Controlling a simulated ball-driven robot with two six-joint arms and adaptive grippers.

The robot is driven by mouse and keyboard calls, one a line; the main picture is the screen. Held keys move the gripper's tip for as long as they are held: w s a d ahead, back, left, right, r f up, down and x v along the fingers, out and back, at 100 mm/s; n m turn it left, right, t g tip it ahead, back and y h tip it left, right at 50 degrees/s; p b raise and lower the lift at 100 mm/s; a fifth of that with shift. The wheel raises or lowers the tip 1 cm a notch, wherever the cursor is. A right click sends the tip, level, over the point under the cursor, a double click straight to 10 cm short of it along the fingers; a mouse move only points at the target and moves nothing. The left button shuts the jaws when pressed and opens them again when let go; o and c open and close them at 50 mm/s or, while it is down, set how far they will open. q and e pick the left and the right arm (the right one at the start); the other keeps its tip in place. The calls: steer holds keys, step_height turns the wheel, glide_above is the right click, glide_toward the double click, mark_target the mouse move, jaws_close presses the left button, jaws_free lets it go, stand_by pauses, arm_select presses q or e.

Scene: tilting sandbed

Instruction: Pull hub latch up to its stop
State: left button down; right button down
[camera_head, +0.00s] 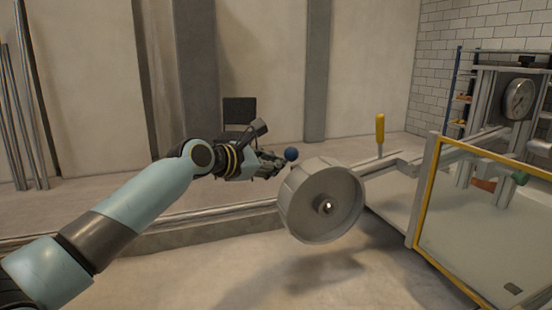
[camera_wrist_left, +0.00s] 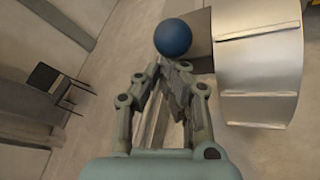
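A dark blue ball knob (camera_head: 291,154) shows beside the upper left edge of a grey round drum (camera_head: 300,215) with a central hub (camera_head: 326,205). I cannot tell which part is the hub latch; the knob may be its handle. My left gripper (camera_head: 275,165) reaches in from the left, just left of the knob. In the left wrist view the knob (camera_wrist_left: 173,38) lies just beyond the fingertips (camera_wrist_left: 166,67), with the drum (camera_wrist_left: 258,60) to the right. The fingertips look close together with nothing clearly held; whether they touch is unclear. My right gripper is not in view.
A yellow-handled lever (camera_head: 380,128) stands behind the drum. A yellow-edged frame (camera_head: 427,190) and a machine with a round gauge (camera_head: 519,98) stand at the right. A dark chair (camera_head: 239,112) is at the back. The floor in front of the drum is clear.

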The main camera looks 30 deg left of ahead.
arm_select(q)
steer(key=v, duration=1.2)
steer(key=shift+f, duration=0.15)
